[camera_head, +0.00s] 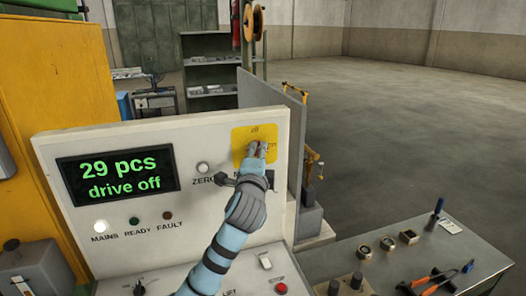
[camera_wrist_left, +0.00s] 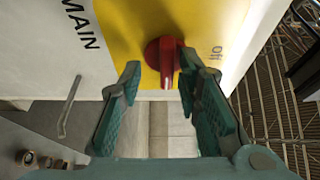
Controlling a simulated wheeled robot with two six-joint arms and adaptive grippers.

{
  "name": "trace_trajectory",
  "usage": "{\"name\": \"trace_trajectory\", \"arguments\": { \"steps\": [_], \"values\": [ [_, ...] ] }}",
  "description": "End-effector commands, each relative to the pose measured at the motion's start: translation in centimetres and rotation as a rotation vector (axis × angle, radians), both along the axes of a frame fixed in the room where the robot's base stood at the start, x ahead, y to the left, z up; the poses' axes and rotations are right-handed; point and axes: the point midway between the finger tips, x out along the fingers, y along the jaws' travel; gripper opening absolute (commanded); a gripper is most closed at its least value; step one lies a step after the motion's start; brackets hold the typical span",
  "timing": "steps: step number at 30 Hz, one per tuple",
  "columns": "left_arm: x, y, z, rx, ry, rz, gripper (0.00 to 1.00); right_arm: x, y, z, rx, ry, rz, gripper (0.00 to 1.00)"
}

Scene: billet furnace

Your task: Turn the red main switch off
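The red main switch (camera_wrist_left: 166,58) is a round knob with a handle on a yellow plate (camera_head: 240,137). In the wrist view its handle points down the picture, and the word "off" stands to the right of the knob. In the head view my gripper mostly hides the switch. My left gripper (camera_head: 259,150) is at the yellow plate. In the wrist view its two fingers (camera_wrist_left: 160,72) are apart on either side of the switch handle. The right finger is close to the knob, and a gap shows at the left finger. My right gripper is not in view.
The panel has a display (camera_head: 118,174) reading "29 pcs drive off", a lit white MAINS lamp (camera_head: 100,226) and a ZERO button (camera_head: 203,168). A table (camera_head: 425,265) with small parts and orange-handled pliers stands at the lower right. The floor behind is open.

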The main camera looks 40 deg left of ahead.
Motion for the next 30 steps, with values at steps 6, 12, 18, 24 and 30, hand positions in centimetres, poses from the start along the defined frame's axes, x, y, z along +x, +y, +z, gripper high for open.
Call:
{"name": "trace_trajectory", "arguments": {
  "steps": [6,12,18,24,30],
  "values": [
    [0.7,0.4,0.0,-0.001,-0.001,-0.006,0.31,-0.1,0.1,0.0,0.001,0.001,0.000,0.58],
    [0.8,0.2,0.0,-0.002,0.000,-0.009,0.21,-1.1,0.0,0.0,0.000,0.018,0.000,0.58],
    [0.7,0.3,0.0,-0.002,-0.001,-0.008,0.00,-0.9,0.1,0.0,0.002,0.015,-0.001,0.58],
    [0.7,0.3,0.0,-0.003,-0.003,-0.008,0.00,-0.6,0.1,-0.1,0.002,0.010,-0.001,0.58],
    [0.6,0.3,-0.1,-0.021,-0.032,-0.008,0.00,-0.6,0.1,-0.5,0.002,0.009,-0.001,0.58]
  ]
}}
